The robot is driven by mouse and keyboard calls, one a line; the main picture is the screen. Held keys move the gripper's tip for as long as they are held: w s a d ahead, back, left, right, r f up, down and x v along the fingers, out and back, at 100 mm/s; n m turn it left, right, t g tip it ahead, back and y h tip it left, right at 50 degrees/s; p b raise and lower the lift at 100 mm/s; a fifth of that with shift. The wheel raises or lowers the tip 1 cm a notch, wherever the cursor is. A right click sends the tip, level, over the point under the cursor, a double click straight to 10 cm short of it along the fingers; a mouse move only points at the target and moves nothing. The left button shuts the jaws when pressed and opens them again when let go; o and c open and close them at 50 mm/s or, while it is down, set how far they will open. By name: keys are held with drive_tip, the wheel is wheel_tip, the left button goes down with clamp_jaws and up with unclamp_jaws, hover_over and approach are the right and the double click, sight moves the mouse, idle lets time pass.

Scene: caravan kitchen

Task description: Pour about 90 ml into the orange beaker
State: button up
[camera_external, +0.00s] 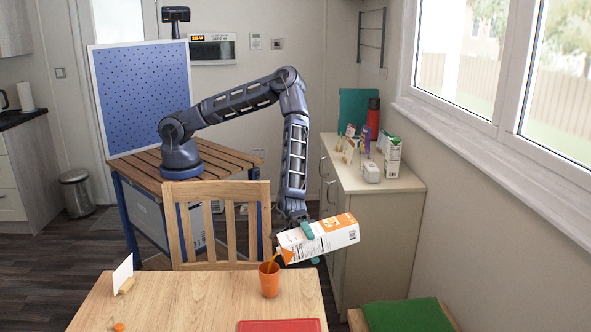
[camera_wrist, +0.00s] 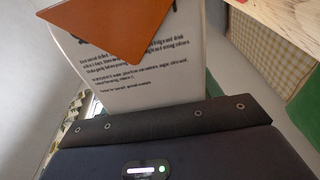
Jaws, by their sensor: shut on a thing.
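The orange beaker (camera_external: 269,280) stands upright on the wooden table in the external view. My gripper (camera_external: 308,240) is shut on an orange and white carton (camera_external: 335,236), held tilted with its spout end low at the left, above and just right of the beaker. An orange-brown stream (camera_external: 272,261) runs from the spout end down to the beaker's mouth. The level inside the beaker is hidden. In the wrist view, the carton (camera_wrist: 135,75) fills the upper middle, with printed text and an orange patch. The fingertips are not clear there.
A red tray or mat (camera_external: 280,325) lies on the wooden table (camera_external: 190,300) in front of the beaker. A white card in a holder (camera_external: 123,273) stands at the left. A wooden chair (camera_external: 222,225) is behind the table. Several items stand on the cabinet (camera_external: 400,182).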

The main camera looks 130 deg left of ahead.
sight(312, 254)
idle(0.4)
drive_tip(key=f+n, duration=0.2)
drive_tip(key=shift+w+a+n, duration=0.1)
drive_tip(key=shift+a+n, duration=0.1)
drive_tip(key=shift+n, duration=0.1)
drive_tip(key=shift+f+n, duration=0.3)
drive_tip(key=shift+n, duration=0.2)
drive_tip(key=shift+f+n, duration=0.2)
drive_tip(key=shift+n, duration=0.1)
drive_tip(key=shift+f, duration=0.1)
idle(1.1)
